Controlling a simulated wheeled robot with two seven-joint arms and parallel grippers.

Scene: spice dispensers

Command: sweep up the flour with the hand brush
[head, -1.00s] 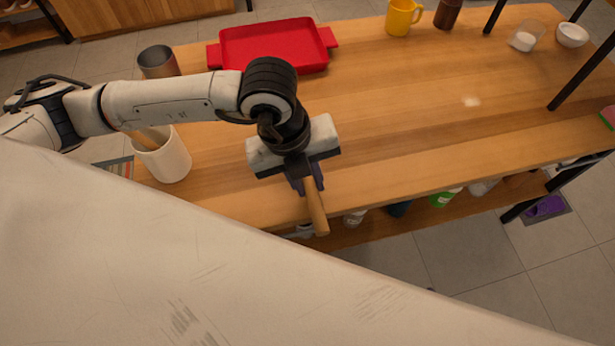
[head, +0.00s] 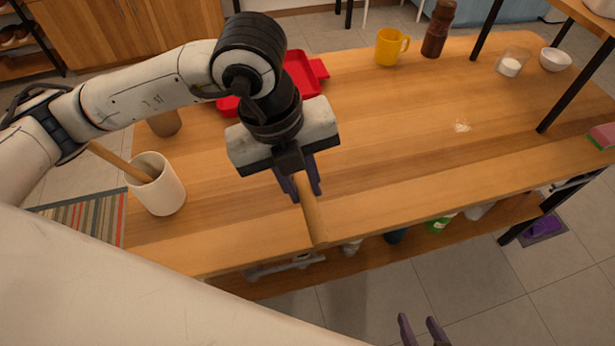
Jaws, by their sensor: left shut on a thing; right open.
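A small patch of white flour (head: 462,127) lies on the right half of the wooden table. My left gripper (head: 305,193) is above the table's front part, to the left of the flour and apart from it. It is shut on the hand brush, whose wooden handle (head: 314,219) points toward the front edge. The brush's head and bristles are hidden or cannot be made out. My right gripper (head: 424,326) shows only its open, empty fingertips at the bottom edge, over the floor in front of the table.
A red tray (head: 304,76) is partly hidden behind my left arm. A white crock (head: 160,190) stands left. A yellow mug (head: 390,47), brown grinder (head: 438,28), glass of white powder (head: 511,63) and white bowl (head: 555,60) stand at the back. A black post (head: 568,95) rises right of the flour.

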